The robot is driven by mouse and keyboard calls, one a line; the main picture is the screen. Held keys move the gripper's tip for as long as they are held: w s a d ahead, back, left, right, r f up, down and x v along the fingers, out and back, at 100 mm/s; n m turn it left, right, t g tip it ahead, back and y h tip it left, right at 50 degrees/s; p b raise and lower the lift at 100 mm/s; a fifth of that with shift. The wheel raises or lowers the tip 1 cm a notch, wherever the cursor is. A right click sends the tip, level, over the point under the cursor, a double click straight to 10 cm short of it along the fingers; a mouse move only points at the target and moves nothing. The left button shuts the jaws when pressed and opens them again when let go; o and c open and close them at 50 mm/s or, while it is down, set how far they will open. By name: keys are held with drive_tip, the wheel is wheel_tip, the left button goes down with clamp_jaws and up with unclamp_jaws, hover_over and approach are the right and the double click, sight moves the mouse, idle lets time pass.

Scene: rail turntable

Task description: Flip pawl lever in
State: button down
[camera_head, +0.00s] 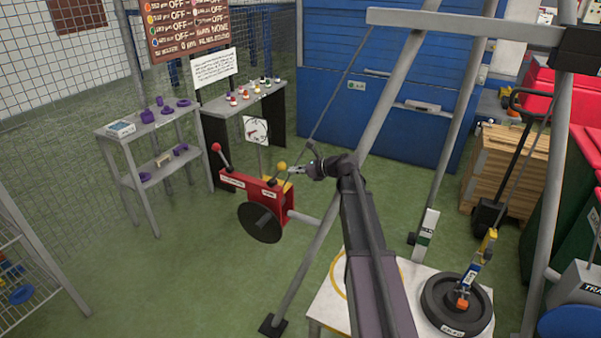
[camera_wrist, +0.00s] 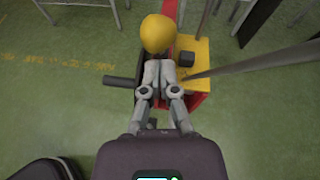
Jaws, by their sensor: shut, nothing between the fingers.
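The pawl lever is the yellow-knobbed lever (camera_head: 282,167) on the right end of a red winch frame (camera_head: 255,188). In the wrist view its yellow ball knob (camera_wrist: 157,33) sits just beyond the fingertips. My gripper (camera_head: 297,170) is shut and empty, close to the right of the knob. In the wrist view the shut fingertips (camera_wrist: 156,70) point at the knob and seem to touch or nearly touch it. The lever's rod is mostly hidden behind the fingers there. A second lever with a red knob (camera_head: 217,147) stands at the frame's left end.
A dark round disc (camera_head: 260,222) is on the winch front. A grey tripod leg (camera_head: 308,235) stands close to the right of the winch. A white table (camera_head: 330,306) carries a dark weight (camera_head: 456,304). Shelves (camera_head: 150,130) stand at the left. Green floor is free in front.

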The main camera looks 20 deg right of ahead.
drive_tip(key=shift+w+a+r+p, duration=0.1)
drive_tip(key=shift+a+r+p, duration=0.1)
drive_tip(key=shift+p, duration=0.1)
idle(0.4)
drive_tip(key=shift+w+r+h+p, duration=0.1)
drive_tip(key=shift+h+p, duration=0.2)
drive_tip(key=shift+p, duration=0.05)
